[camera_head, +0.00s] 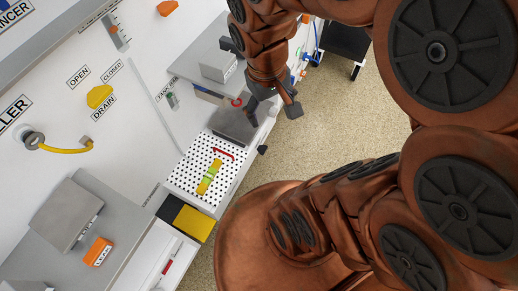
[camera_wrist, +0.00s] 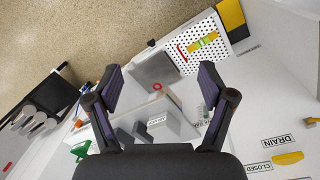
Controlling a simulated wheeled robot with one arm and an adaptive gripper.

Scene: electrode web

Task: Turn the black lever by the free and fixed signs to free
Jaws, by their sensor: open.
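My gripper (camera_head: 272,104) is open and empty. It hangs over the far end of the white bench, near a grey plate (camera_head: 234,124) with a red ring (camera_head: 237,102) by it. In the wrist view my gripper (camera_wrist: 160,82) has its two dark fingers spread wide, with the grey plate (camera_wrist: 152,68) and the red ring (camera_wrist: 157,86) showing between them. I cannot make out any free or fixed sign, nor a lever that clearly belongs to them. A small black knob (camera_head: 262,150) sits at the bench's front edge; I cannot tell what it is.
A white perforated board (camera_head: 190,178) carries a yellow-green tool (camera_head: 209,177) and a red-handled one. A yellow block (camera_head: 193,223) lies nearer. A yellow drain handle (camera_head: 100,97) is on the white wall panel. A grey box (camera_head: 218,66) stands beyond my gripper. Speckled floor (camera_head: 330,130) is open at right.

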